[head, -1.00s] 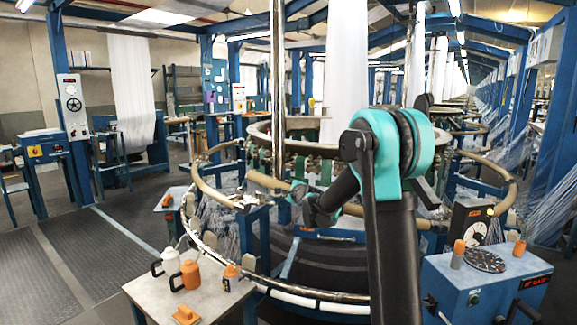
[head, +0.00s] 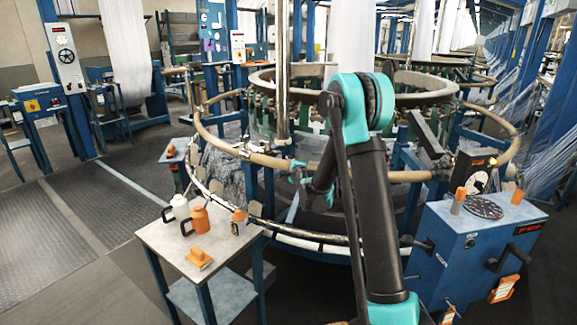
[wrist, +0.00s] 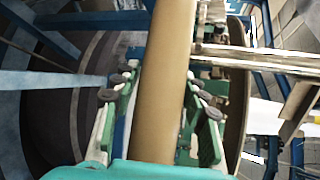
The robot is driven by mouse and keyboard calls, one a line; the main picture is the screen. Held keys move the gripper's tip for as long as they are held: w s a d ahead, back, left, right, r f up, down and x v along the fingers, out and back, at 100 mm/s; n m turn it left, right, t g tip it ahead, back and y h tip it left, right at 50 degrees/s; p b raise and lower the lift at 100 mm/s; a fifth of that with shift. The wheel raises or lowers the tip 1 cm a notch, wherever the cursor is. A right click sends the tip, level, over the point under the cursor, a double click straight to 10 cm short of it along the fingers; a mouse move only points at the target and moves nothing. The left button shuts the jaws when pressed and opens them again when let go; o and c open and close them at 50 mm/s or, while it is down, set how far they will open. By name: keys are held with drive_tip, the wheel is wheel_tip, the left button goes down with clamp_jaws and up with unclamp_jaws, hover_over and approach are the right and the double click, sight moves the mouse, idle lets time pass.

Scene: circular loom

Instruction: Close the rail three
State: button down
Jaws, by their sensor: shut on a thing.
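The tan front rail (head: 268,159) curves across the near side of the circular loom. It reaches from near the left tan rail (head: 207,127) toward the right tan rail (head: 513,147). Its left end is close to a metal fitting on the left rail; I cannot tell if they touch. My gripper (head: 302,172) is at the front rail, partly hidden behind my arm. In the wrist view my gripper (wrist: 162,92) is shut on the front rail (wrist: 163,80), with a green and grey finger on each side. My arm hides part of the rail's middle.
A small table (head: 180,246) with orange and white cans stands at the left front. A blue control box (head: 472,250) stands at the right front. A vertical steel post (head: 282,70) rises by the loom. The floor at left is clear.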

drive_tip(key=shift+s+f, duration=0.1)
drive_tip(key=shift+f, duration=0.25)
drive_tip(key=c, duration=0.9)
unclamp_jaws()
drive_tip(key=shift+d+f, duration=0.1)
drive_tip(key=v, duration=1.1)
drive_tip(key=shift+s+r, duration=0.25)
drive_tip(key=shift+s, duration=0.1)
drive_tip(key=shift+d, duration=0.1)
drive_tip(key=s+d+f+n+g+h, duration=0.1)
drive_tip(key=s+d+f+n+g, duration=0.2)
drive_tip(key=s, duration=0.9)
drive_tip(key=s+d+f+n+g+h, duration=0.1)
drive_tip(key=s+d+f+n+g, duration=0.2)
drive_tip(key=s, duration=1)
drive_tip(key=s+d+f+n+g+h, duration=0.1)
drive_tip(key=s+d+f+n+g, duration=0.3)
drive_tip(key=s+d+n, duration=0.4)
drive_tip(key=s+n, duration=0.3)
drive_tip(key=s, duration=0.2)
drive_tip(key=shift+s+n+h, duration=0.25)
drive_tip(key=shift+n+h, duration=0.05)
drive_tip(key=shift+h, duration=0.1)
